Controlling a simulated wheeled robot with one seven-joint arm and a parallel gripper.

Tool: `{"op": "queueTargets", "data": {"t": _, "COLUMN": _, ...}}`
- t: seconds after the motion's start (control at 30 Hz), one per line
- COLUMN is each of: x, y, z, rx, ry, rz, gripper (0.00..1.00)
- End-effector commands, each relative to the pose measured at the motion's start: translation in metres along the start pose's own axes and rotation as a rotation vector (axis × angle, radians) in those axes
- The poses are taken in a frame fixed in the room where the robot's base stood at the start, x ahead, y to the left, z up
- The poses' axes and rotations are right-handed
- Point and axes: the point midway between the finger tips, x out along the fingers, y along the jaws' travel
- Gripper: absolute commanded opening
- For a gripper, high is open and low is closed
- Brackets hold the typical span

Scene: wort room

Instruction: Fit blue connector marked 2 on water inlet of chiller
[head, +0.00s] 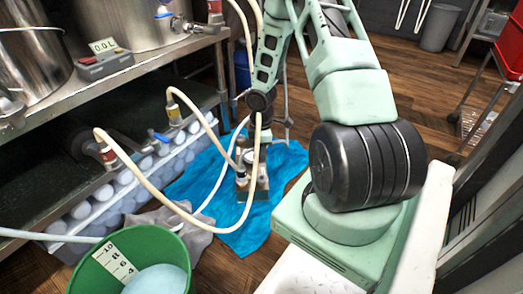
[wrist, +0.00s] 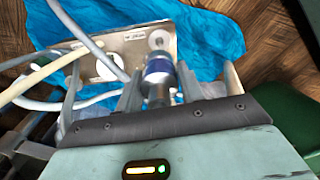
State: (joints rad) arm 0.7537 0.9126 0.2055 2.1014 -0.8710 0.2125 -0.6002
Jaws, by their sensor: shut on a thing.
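My gripper (wrist: 159,88) is shut on the blue connector (wrist: 158,66), a silver fitting with a blue band, between its two fingers in the wrist view. The number on it cannot be read.
Cream hoses (head: 150,185) loop across the space by the chiller. The blue tarp (head: 218,232) covers the floor. A green bucket (head: 85,275) and a grey cloth (head: 190,228) lie in front. A metal bench (head: 60,115) with pots and a bottle crate stands left.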

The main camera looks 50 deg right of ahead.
Motion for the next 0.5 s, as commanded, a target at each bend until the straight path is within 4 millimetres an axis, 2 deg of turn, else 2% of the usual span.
{"op": "queueTargets", "data": {"t": 0.5, "x": -0.022, "y": 0.0, "z": 0.0, "rx": -0.001, "ry": -0.001, "rz": 0.0, "gripper": 0.11}}
